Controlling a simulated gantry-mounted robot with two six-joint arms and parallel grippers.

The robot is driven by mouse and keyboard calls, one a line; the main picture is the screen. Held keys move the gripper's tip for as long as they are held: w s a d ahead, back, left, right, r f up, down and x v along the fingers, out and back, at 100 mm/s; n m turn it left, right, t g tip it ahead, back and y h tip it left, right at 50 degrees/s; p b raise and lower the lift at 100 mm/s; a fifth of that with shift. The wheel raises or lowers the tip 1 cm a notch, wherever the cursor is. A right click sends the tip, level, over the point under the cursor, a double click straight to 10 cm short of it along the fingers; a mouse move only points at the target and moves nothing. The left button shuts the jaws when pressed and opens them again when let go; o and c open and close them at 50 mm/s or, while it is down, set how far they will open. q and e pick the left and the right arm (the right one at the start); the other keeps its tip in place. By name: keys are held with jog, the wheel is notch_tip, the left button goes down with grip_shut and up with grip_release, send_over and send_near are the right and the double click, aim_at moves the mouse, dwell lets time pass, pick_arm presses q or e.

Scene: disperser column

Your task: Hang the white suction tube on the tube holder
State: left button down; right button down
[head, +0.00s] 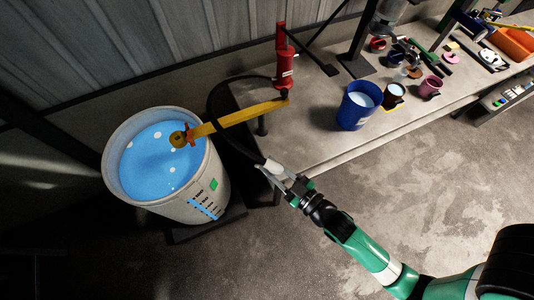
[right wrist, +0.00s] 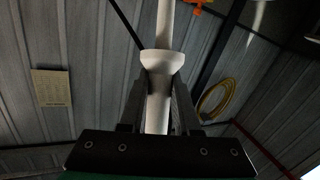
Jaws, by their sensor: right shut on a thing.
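The white suction tube (right wrist: 164,62) runs up the right wrist view, with a wider collar just beyond my fingers. My right gripper (right wrist: 158,108) is shut around its lower part. In the head view my right gripper (head: 284,181) is in front of the bench's near left corner, right of the bucket. A white end of the tube (head: 273,166) shows at its tip. A yellow arm (head: 240,118) with an orange piece (head: 190,138) at its end reaches over the bucket; I cannot tell for sure that this is the tube holder. My left gripper is out of view.
A large white bucket (head: 187,203) of blue liquid stands at left. A red upright device (head: 282,60) stands at the yellow arm's right end. A black hose (head: 214,100) loops beside the bucket. The bench (head: 310,130) carries a blue bucket (head: 354,113) and several small containers.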

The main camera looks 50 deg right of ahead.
jog(key=s+d+r+m+g+h+p, duration=0.2)
jog(key=d+r+m+g+p, duration=0.1)
jog(key=d+p, duration=0.2)
jog(key=s+d+r+m+g+h+p, duration=0.3)
jog(key=d+p, duration=0.3)
jog(key=d, duration=0.4)
jog(key=shift+s+m+p, duration=0.15)
jog(key=shift+m+p, duration=0.15)
jog(key=shift+m, duration=0.2)
jog(key=shift+a, duration=0.1)
notch_tip(320, 180, down, 6)
jog(key=b, duration=0.4)
jog(key=shift+r, duration=0.1)
dwell(0.9)
